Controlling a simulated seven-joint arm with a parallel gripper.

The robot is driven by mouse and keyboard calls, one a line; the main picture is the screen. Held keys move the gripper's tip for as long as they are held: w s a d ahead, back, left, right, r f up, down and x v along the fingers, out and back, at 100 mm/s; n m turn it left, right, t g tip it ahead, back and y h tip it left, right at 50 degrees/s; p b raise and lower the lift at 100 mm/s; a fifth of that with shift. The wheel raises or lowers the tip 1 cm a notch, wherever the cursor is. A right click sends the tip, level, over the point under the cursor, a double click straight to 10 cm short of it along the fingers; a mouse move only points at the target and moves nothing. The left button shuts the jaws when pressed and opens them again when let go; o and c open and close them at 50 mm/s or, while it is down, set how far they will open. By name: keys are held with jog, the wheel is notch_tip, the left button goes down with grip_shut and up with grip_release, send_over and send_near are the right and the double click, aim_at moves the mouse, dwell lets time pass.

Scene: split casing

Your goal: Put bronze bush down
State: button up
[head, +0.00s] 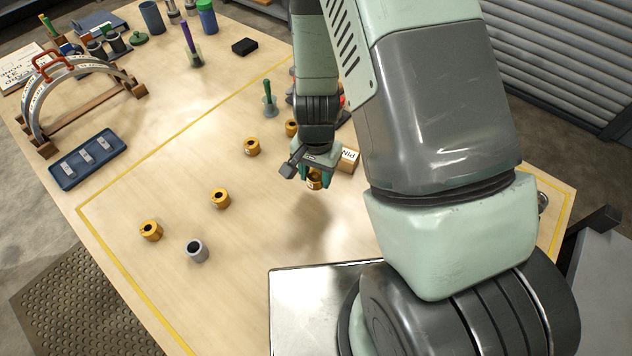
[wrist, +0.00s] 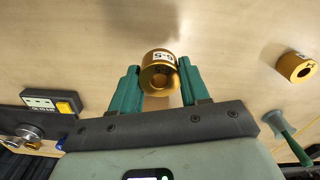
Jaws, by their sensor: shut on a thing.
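My gripper (head: 310,168) is shut on a bronze bush (head: 314,184), which shows below the jaws in the head view. In the wrist view the held bush (wrist: 160,59) sits between the two green fingers of my gripper (wrist: 159,73). It has a white label with dark marks on its side. A soft shadow lies on the table near it, and the bush appears to be above the surface. Other bronze bushes stand loose: one left of the gripper (head: 252,147), one farther left (head: 220,198), one at far left (head: 151,231) and one behind (head: 291,127).
A grey bush (head: 197,251) stands near the front left. A green peg-like tool (head: 269,102) stands behind the gripper, and a box marked PIN (head: 348,160) is just right of it. A blue tray (head: 87,158) lies at left. The table left of the gripper has bare room.

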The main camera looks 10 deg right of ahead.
notch_tip(320, 180, up, 5)
jog(key=shift+r, duration=0.1)
jog(key=w+a, duration=0.2)
jog(key=a, duration=0.2)
jog(key=w+a, duration=0.2)
jog(key=a, duration=0.2)
jog(key=w+a+f, duration=0.1)
jog(key=w+a, duration=0.1)
jog(key=a, duration=0.1)
jog(key=shift+w+a, duration=0.2)
jog(key=shift+a, duration=0.2)
grip_shut()
jog(key=n, duration=0.1)
send_over(164, 191)
notch_tip(164, 191, down, 4)
jog(key=shift+f, duration=2.4)
jog(key=shift+f, duration=0.1)
jog(key=o, duration=1.3)
grip_release()
